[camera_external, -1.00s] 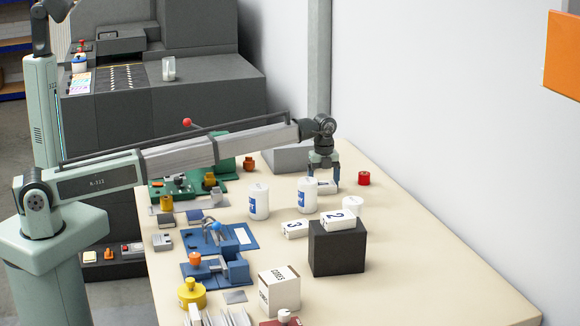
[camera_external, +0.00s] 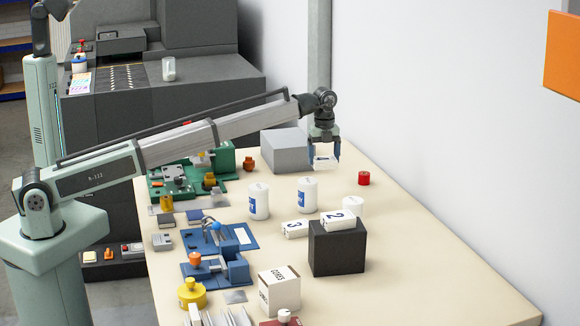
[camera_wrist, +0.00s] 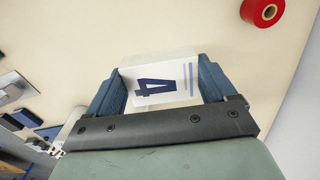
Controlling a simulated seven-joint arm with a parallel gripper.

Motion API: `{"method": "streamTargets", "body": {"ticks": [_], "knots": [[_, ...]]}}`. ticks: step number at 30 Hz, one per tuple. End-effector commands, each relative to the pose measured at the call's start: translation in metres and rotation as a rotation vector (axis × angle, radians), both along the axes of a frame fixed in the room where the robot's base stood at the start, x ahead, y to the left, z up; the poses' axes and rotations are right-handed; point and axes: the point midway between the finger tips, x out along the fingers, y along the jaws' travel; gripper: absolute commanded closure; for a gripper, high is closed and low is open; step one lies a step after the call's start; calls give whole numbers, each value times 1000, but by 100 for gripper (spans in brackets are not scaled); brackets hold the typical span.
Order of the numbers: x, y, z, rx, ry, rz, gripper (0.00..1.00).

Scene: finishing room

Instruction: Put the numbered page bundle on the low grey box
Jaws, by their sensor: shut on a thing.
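My gripper (camera_external: 323,158) is shut on a white page bundle (camera_external: 324,164) and holds it up off the table, to the right of the low grey box. In the wrist view the bundle (camera_wrist: 158,85) shows a dark blue numeral that looks like a 4, with blue lines beside it, between the two blue fingers (camera_wrist: 160,88). The low grey box (camera_external: 284,153) stands at the far end of the table and its visible top is bare. A bundle marked 3 (camera_external: 294,229) lies on the table, and one marked 2 (camera_external: 338,221) lies on a black box (camera_external: 337,252).
A red spool (camera_external: 364,178) stands right of my gripper. White bottles (camera_external: 307,195) (camera_external: 259,202) and a white cylinder (camera_external: 353,206) stand nearer the camera. Green (camera_external: 225,160) and blue fixtures (camera_external: 236,268) fill the left side. The table's right side is clear.

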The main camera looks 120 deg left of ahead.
Motion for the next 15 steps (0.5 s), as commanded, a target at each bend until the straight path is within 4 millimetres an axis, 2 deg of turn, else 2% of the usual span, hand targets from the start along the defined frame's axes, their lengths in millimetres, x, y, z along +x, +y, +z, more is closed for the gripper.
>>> {"method": "streamTargets", "body": {"ticks": [5,8,15], "knots": [[-24,20,11,1,-1,32,48],[-52,41,18,1,-1,68,48],[-133,104,46,2,-1,173,48]]}}
